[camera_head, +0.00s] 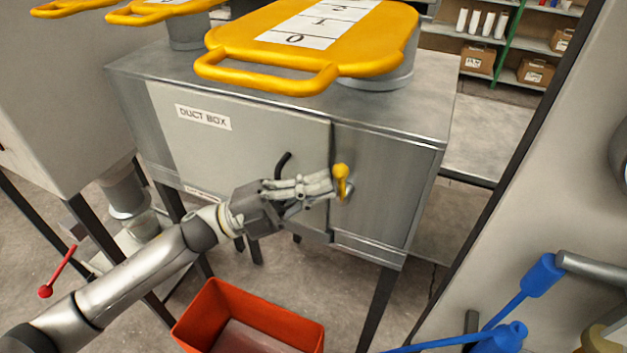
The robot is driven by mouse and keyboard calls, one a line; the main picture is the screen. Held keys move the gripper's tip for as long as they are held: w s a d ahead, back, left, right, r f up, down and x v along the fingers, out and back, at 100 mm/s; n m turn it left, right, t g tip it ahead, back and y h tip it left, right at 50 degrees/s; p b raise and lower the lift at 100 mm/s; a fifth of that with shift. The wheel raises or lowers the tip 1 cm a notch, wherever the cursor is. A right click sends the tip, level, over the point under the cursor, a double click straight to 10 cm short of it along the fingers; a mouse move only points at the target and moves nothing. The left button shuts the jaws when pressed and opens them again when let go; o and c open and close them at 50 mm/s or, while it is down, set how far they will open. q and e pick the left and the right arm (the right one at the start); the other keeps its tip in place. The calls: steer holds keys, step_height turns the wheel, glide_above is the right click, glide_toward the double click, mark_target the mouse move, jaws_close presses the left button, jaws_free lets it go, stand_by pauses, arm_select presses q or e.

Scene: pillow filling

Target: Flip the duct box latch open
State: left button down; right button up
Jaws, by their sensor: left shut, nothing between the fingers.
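The duct box (250,140) is a grey metal cabinet on dark legs, with a "DUCT BOX" label on its door. Its yellow latch (341,180) sits at the right edge of the door. The door looks closed. My left gripper (328,185) is shut and empty, with its fingertips right beside the latch on its left. I cannot tell whether they touch it. The gripper hides part of the door's lower right. My right gripper is not in view.
A yellow slide plate (385,40) with numbers lies on top of the duct box. A red bin (250,318) stands on the floor below. A red lever (58,270) is at the left. Blue-handled levers (540,278) and a pale panel are at the right.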

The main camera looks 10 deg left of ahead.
arm_select(q)
steer(key=shift+d+r, duration=0.2)
steer(key=shift+d, duration=0.1)
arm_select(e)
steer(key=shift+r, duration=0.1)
arm_select(q)
steer(key=shift+s, duration=0.1)
stand_by(0.4)
